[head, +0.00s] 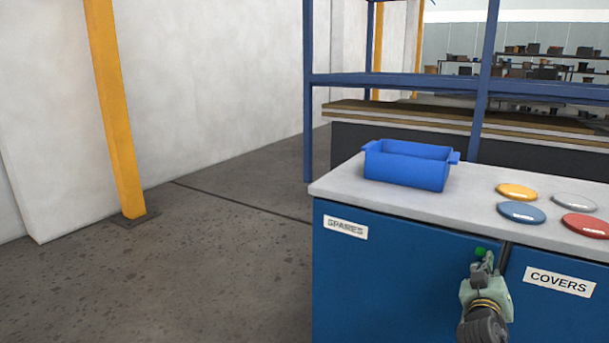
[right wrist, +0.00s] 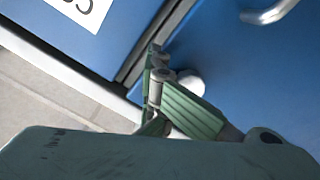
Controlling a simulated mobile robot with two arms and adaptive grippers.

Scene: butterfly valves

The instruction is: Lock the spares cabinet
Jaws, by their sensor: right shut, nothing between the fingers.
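The spares cabinet (head: 385,275) is the blue left door under a grey top, with a SPARES label (head: 346,227). It looks closed, with a narrow dark gap to the covers door (head: 560,310). A small green spot (head: 480,251) shows near the spares door's upper right corner. My right gripper (head: 484,264) is shut and empty in front of that corner. In the right wrist view its fingers (right wrist: 158,62) are close to the gap, beside a pale round knob (right wrist: 191,82) partly hidden by a finger; I cannot tell whether they touch. A metal handle (right wrist: 270,12) shows on the blue door.
A blue bin (head: 408,165) and several coloured discs, including a blue one (head: 521,212), rest on the cabinet top. A blue rack (head: 308,100) and a bench stand behind. A yellow post (head: 115,110) is at left; the floor there is clear.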

